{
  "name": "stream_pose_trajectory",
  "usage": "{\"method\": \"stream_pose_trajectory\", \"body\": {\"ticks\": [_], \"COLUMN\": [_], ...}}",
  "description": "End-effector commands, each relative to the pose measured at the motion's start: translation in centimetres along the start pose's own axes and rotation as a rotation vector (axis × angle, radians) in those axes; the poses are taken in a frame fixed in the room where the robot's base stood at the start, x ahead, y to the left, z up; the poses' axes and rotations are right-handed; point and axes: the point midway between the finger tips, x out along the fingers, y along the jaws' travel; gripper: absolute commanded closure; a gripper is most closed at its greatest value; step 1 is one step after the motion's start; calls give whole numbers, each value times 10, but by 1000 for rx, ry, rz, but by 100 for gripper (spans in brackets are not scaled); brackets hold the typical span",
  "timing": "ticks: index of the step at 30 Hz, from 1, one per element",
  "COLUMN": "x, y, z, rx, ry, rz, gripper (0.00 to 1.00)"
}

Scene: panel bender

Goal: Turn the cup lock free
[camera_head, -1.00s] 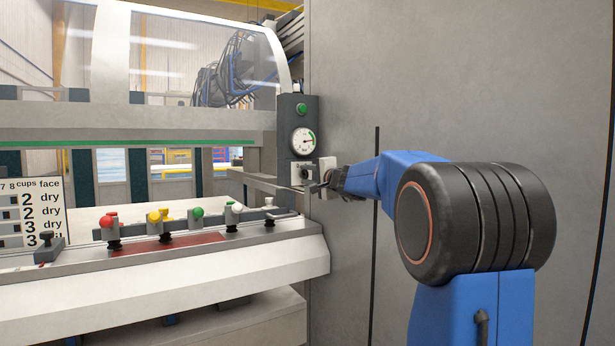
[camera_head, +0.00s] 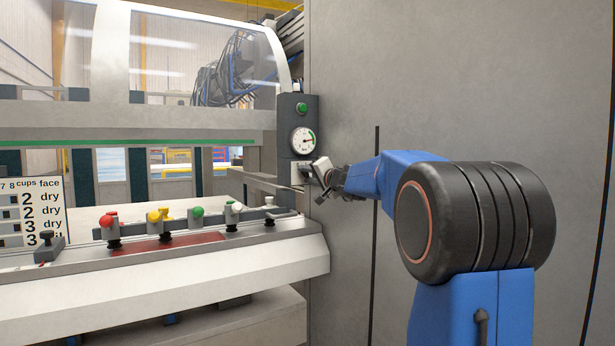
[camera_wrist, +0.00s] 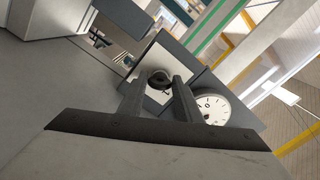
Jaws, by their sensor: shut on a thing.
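The cup lock (camera_wrist: 158,79) is a small dark round knob on a pale square plate (camera_wrist: 150,58) below the gauge. In the wrist view it lies between my two fingertips. My gripper (camera_head: 318,175) is shut on the lock, its fingers rolled at a slant to the plate in the head view. In the wrist view my gripper (camera_wrist: 160,85) shows both fingers on either side of the knob. The lock itself is mostly hidden by the fingers in the head view.
Above the plate are the round gauge (camera_head: 302,141) and a green button (camera_head: 302,109) on a dark panel. A bar with red, yellow, green and white knobs (camera_head: 197,212) lies to the left. A large grey panel (camera_head: 450,80) stands behind my arm.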

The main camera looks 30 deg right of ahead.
Motion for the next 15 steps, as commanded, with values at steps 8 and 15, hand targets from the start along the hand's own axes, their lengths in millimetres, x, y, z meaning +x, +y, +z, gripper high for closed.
{"method": "stream_pose_trajectory", "body": {"ticks": [8,15], "x": [0,0], "y": [2,1], "z": [1,1], "rx": [0,1], "ry": [-2,-1], "rz": [3,2], "gripper": [64,50]}}
